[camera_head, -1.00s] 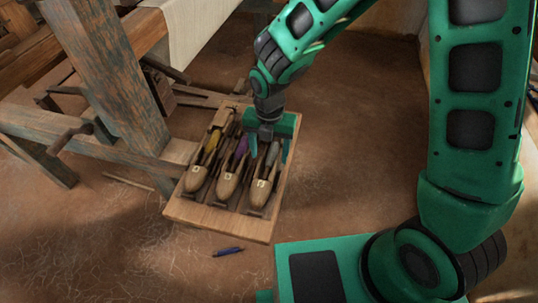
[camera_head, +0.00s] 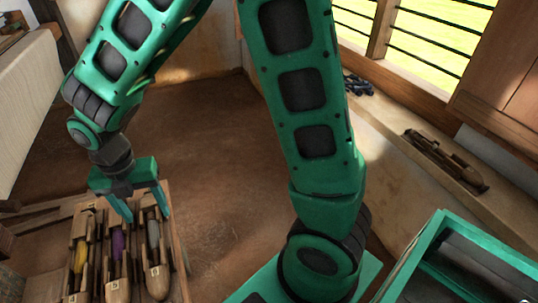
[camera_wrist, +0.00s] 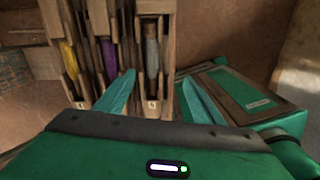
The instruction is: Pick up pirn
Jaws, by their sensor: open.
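Three wooden shuttles lie side by side in a wooden tray (camera_head: 181,262) at the lower left of the head view. They hold a yellow pirn (camera_head: 81,256), a purple pirn (camera_head: 117,246) and a grey pirn (camera_head: 153,236). My gripper (camera_head: 143,212) is open and empty, above the far end of the tray near the grey pirn. In the wrist view, the grey pirn (camera_wrist: 152,55) sits beyond and between my spread fingertips (camera_wrist: 158,78). The purple pirn (camera_wrist: 109,58) and yellow pirn (camera_wrist: 70,60) are to its left. The tray's near end is cut off in the head view.
A loose wooden shuttle (camera_head: 444,160) lies on the ledge below the barred window. Small dark blue items (camera_head: 357,85) lie farther along it. Loom beams and pale cloth (camera_head: 28,95) stand at the left. The brown floor beyond the tray is clear.

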